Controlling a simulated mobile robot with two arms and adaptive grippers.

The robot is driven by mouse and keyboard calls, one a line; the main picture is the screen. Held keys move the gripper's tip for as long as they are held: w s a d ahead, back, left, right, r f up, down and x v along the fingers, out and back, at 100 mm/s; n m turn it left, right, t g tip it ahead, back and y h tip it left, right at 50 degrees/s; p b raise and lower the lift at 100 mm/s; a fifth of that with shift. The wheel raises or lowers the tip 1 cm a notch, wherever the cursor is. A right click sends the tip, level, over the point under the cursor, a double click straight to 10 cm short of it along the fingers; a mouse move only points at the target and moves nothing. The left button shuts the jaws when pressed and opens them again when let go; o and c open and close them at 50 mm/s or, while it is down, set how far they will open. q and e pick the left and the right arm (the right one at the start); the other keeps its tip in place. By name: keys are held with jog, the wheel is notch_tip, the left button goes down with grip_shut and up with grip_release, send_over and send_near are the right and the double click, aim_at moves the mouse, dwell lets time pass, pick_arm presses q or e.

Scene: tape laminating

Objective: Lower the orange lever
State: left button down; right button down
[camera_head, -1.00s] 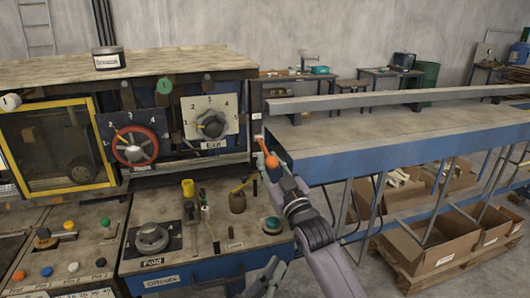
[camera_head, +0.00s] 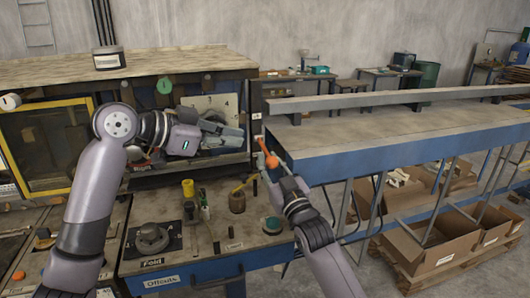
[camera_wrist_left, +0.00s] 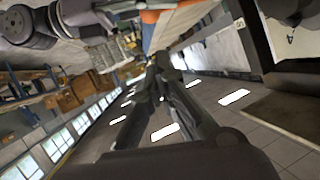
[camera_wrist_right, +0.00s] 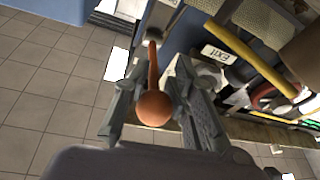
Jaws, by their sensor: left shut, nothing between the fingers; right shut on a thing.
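The orange lever (camera_head: 271,161) sticks out at the right end of the machine, beside the blue table, with its ball end slanting down and to the right. In the right wrist view the ball (camera_wrist_right: 153,108) lies between my right fingers, with the stem running up the picture. My right gripper (camera_head: 275,172) is shut on the lever. My left gripper (camera_head: 238,138) is shut and empty in front of the Exit dial (camera_head: 215,104), left of the lever and apart from it. In the left wrist view its fingers (camera_wrist_left: 160,72) meet.
The blue table (camera_head: 400,140) stands right of the lever. A yellow-handled tool (camera_head: 243,184) in a brown pot (camera_head: 237,202), a teal button (camera_head: 272,224) and the Feed dial (camera_head: 150,238) are on the lower panel. Cardboard boxes (camera_head: 445,240) lie under the table.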

jog(key=shift+r, duration=0.15)
pick_arm(q)
jog(key=w+d+f+m+g, duration=0.1)
jog(key=w+d+f+m, duration=0.2)
jog(key=d, duration=0.4)
jog(key=shift+w+f+g, duration=0.4)
jog(key=shift+w+f, duration=0.15)
jog(key=shift+f, duration=0.5)
jog(key=shift+d+f, duration=0.1)
